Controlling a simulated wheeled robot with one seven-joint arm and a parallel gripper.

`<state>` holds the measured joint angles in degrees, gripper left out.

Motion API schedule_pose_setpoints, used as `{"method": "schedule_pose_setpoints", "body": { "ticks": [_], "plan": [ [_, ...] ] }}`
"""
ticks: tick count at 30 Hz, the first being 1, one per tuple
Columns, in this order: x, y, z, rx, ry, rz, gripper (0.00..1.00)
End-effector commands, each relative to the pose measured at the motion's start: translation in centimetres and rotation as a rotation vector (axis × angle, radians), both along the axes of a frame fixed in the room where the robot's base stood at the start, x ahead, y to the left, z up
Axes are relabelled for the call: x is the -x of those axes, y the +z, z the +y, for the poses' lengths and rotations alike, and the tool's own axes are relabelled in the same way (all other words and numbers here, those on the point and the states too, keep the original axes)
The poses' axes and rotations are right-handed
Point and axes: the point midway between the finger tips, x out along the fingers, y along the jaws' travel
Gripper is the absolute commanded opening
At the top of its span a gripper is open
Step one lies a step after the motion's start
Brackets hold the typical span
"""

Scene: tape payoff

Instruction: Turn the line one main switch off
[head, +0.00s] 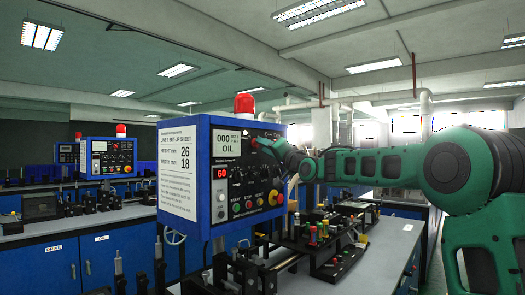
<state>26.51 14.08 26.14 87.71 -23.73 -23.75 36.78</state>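The line one control box (200,122) is blue, with a black panel face, in the middle of the head view. A white sheet headed "LINE 1 SET-UP SHEET" (177,172) is on its left side. At the panel's lower left is a grey plate with a dark control (221,205). Labels are too small to tell which control is the main switch. My gripper (262,145) is at the panel's upper right, close to its face. Its fingers are too small and dark to tell open from shut, and contact is unclear.
A red beacon (244,104) stands on the box. A similar blue box (108,157) is farther back left. The bench right of the panel holds tooling and small coloured parts (313,236). My arm spans the right side at panel height.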

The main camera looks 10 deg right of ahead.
Motion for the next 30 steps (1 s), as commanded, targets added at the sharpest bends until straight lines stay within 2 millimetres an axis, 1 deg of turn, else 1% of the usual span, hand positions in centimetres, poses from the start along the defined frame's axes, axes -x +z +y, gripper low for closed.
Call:
{"method": "schedule_pose_setpoints", "body": {
  "ticks": [1,3,6,15,16,19,23,24,26,30],
  "plan": [
    [-0.6,0.1,0.3,-0.001,0.003,0.000,0.28],
    [-1.1,0.3,0.5,0.000,0.002,0.001,0.28],
    [-1.6,0.4,0.6,0.000,0.001,0.001,0.28],
    [-1.8,0.5,0.7,0.000,0.001,0.001,0.28],
    [-1.8,0.5,0.7,0.000,0.001,0.001,0.25],
    [-1.8,0.5,0.7,0.000,0.000,0.001,0.01],
    [-1.8,0.4,0.7,0.001,-0.001,0.002,0.00],
    [-1.8,0.4,-0.1,0.000,-0.002,0.002,0.00],
    [-1.8,0.4,0.2,0.002,-0.002,0.003,0.00],
    [-1.9,0.3,0.3,0.013,-0.004,-0.005,0.00]
  ]
}}
